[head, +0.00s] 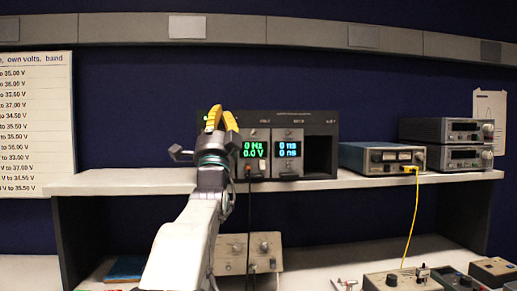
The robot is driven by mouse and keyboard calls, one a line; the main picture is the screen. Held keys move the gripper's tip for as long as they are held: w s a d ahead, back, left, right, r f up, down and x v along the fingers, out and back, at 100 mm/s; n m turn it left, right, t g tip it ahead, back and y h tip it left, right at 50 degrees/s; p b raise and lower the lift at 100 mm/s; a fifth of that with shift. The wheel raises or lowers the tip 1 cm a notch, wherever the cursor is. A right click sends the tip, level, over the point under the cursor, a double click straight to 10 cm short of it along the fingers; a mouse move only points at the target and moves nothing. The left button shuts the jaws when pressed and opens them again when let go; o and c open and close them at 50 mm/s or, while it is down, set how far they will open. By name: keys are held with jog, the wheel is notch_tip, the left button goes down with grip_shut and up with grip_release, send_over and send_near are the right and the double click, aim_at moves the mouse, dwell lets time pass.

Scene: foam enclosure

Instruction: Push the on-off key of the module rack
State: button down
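The module rack (307,124) is a dark case standing on the white shelf, with an empty bay at its right end. One module (254,134) has a lit green display reading 0 Hz and 0.0 V. The module to its right (288,134) has a lit blue display. My gripper (220,116), with yellow fingers, is in front of the rack's left end and hides much of it. The fingers look close together, but the gap is unclear. I cannot make out the on-off key or tell whether the gripper touches the rack.
A bench instrument (382,158) with a yellow cable stands right of the rack, then two stacked grey units (446,144). A black cable (250,210) hangs from the green-display module. Below are a beige box (268,246) and small boxes. A printed chart (28,120) hangs at left.

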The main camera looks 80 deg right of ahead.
jog(key=shift+s+a, duration=0.1)
jog(key=shift+a, duration=0.25)
jog(key=shift+g, duration=0.3)
jog(key=shift+s+a+b, duration=0.3)
jog(key=shift+a+b, duration=0.65)
jog(key=shift+b, duration=0.15)
jog(key=shift+s+a+b, duration=0.3)
jog(key=shift+a+b, duration=0.65)
jog(key=shift+b, duration=0.15)
jog(key=shift+s+a+b, duration=0.3)
jog(key=shift+a+b, duration=0.65)
jog(key=shift+b, duration=0.15)
